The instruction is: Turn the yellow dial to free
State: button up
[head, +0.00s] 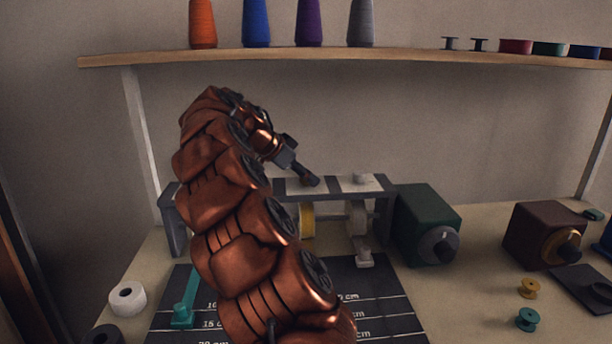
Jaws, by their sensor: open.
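A brown box (535,222) stands at the right of the table. On its front is a round yellow dial (549,247) with a dark knob across it; no readable label shows. My gripper (311,181) is up at the middle, in front of the grey frame, far to the left of the dial and touching nothing that I can make out. Its jaws are small and dark here; it is open and looks empty. My copper-coloured arm hides much of the frame and mat.
A dark green box (427,220) with a grey dial (439,246) stands between my gripper and the brown box. A grey frame (389,205) holds a yellow disc (307,221). Spools (528,288) and a dark plate (582,287) lie at the right. A shelf (330,55) runs above.

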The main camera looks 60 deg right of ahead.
jog(key=shift+d+f, duration=0.1)
jog(key=shift+f, duration=0.05)
jog(key=shift+s, duration=0.1)
grip_shut()
dwell(0.3)
